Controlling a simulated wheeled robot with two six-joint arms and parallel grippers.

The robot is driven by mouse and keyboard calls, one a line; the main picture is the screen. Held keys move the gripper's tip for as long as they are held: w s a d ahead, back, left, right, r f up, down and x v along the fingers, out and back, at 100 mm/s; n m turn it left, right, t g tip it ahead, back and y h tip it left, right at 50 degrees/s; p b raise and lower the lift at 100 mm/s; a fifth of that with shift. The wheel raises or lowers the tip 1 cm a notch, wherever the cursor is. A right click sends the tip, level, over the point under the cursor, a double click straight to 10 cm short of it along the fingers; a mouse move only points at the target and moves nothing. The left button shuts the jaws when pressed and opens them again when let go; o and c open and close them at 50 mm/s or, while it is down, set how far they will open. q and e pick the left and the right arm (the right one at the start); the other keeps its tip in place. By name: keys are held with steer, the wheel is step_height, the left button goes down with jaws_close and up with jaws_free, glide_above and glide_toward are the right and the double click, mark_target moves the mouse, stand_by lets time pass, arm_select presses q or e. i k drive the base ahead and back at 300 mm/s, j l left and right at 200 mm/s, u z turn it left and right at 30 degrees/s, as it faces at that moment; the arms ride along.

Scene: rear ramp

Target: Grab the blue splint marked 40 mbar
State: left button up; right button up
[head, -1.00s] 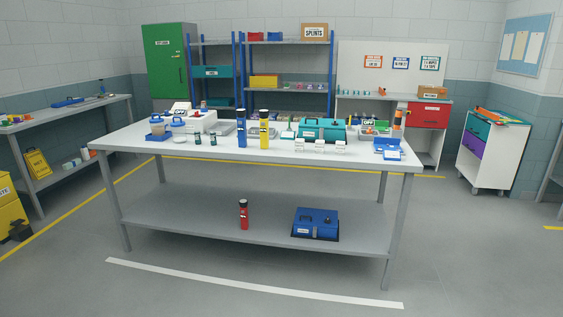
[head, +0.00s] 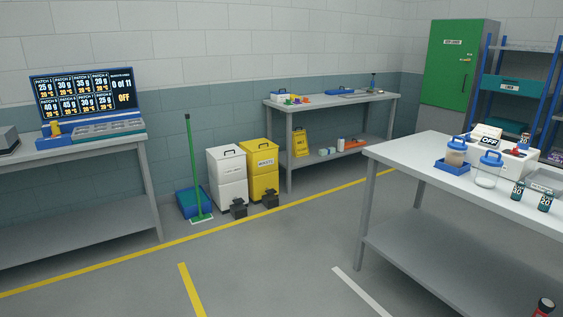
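No blue splint marked 40 mbar can be made out in this view. The near end of the white-topped table (head: 420,160) shows at the right. The rest of the table is cut off by the right edge. Neither of my grippers is in view.
A bench with a screen (head: 84,95) stands at the left. A green broom (head: 193,170), a white bin (head: 227,175) and a yellow waste bin (head: 262,168) stand by the wall. A side bench (head: 335,98) and green cabinet (head: 458,62) are behind. The middle floor is clear.

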mark_target(344, 90)
steer(key=i+j+u, duration=0.25)
steer(key=i+u, duration=0.2)
steer(key=i, duration=0.55)
steer(key=i+l+u, duration=0.1)
steer(key=i+u, duration=0.35)
steer(key=i, duration=0.5)
steer(key=i+l+z, duration=0.15)
steer(key=i+z, duration=0.2)
steer(key=i, duration=0.4)
steer(key=i+z, duration=0.35)
steer(key=i, duration=0.35)
steer(key=i+j+z, duration=0.35)
steer(key=i, duration=0.4)
steer(key=i+l+z, duration=0.15)
steer(key=i, duration=0.75)
